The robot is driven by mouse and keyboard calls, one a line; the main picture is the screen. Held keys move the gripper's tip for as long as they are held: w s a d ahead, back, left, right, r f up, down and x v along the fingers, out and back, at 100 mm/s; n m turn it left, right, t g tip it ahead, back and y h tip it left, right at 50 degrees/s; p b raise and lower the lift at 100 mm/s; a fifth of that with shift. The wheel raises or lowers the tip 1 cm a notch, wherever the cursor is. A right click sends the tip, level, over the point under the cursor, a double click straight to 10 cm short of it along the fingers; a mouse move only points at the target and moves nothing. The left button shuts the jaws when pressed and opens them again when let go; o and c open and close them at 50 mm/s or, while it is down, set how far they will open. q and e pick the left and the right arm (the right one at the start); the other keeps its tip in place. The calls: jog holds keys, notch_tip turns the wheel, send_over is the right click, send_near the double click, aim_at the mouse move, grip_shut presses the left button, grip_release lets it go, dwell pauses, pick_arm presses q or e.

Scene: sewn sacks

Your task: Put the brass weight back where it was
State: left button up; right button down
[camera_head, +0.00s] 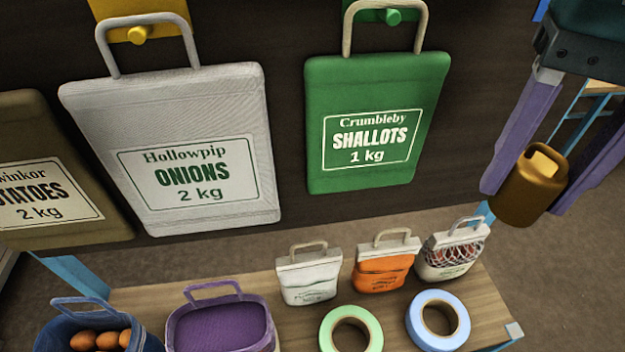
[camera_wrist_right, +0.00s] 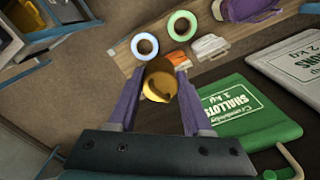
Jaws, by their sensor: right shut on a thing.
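The brass weight (camera_head: 531,186) is a squat golden cylinder with a handle on top. My right gripper (camera_head: 535,178) is shut on it, a purple finger on each side, and holds it in the air to the right of the hanging green sack. The weight also shows between the fingers in the right wrist view (camera_wrist_right: 160,82). The wooden bench (camera_head: 480,303) lies below and to its left in the head view. My left gripper is in neither view.
A green shallots sack (camera_head: 375,120), a white onions sack (camera_head: 180,140) and a brown potatoes sack (camera_head: 50,180) hang on a dark board.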

jog(key=w+f+m+b, duration=0.35)
jog(key=f+b, duration=0.85)
jog(key=b, duration=0.5)
jog(key=w+f+m+b, duration=0.35)
jog(key=f+b, duration=0.85)
jog(key=b, duration=0.5)
jog(key=m+b, duration=0.1)
jog(key=b, duration=0.2)
send_over(387, 317)
notch_tip(387, 317, down, 16)
jog(key=shift+f, duration=0.1)
notch_tip(387, 317, down, 4)
jog(key=shift+f, duration=0.15)
jog(key=shift+w, duration=0.1)
jog(key=c, duration=0.8)
grip_release()
jog(key=shift+f+b, duration=0.15)
jog(key=shift+b, duration=0.15)
jog(key=o, duration=0.5)
jog(key=shift+c, duration=0.2)
